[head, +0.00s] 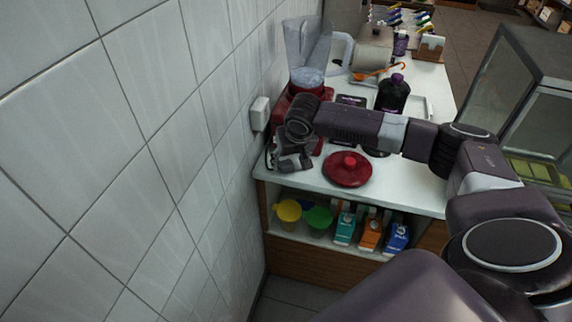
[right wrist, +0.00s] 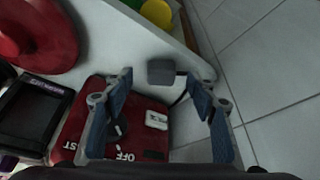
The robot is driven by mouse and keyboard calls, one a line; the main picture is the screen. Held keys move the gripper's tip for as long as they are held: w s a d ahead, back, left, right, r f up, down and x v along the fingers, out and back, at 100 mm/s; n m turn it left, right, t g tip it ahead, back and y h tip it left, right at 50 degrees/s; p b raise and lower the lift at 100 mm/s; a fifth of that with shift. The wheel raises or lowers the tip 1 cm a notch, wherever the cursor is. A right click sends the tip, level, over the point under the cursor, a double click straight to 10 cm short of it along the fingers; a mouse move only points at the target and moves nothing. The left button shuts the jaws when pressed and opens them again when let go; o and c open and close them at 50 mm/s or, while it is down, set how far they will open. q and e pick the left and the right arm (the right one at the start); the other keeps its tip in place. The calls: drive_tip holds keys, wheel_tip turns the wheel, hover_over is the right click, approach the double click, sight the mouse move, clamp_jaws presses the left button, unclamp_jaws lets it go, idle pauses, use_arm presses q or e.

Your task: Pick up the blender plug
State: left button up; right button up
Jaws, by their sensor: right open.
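The blender has a clear jug (head: 305,45) and a red base (right wrist: 150,150) with OFF lettering and a dial. A small dark grey block, apparently the blender plug (right wrist: 161,71), lies on the white counter near its edge, with a dark cable beside it. My right gripper (right wrist: 159,78) is open and empty, its fingertips on either side of the plug in the picture; I cannot tell the remaining height. In the head view my right gripper (head: 294,161) points down by the wall and hides the plug. My left gripper is not in view.
A white wall socket (head: 260,113) is left of the gripper. A red lid (head: 348,169) lies on the counter (head: 410,185), with a dark bottle (head: 393,92) behind. The shelf below holds cartons (head: 370,232), a yellow cup (head: 288,211) and a green cup (head: 319,219).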

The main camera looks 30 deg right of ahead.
sight(287, 165)
drive_tip(key=shift+p+x, duration=0.3)
drive_tip(key=shift+x, duration=1.5)
drive_tip(key=shift+w+a, duration=0.1)
drive_tip(key=shift+c, duration=0.6)
drive_tip(key=c, duration=1.2)
drive_tip(key=shift+r, duration=0.1)
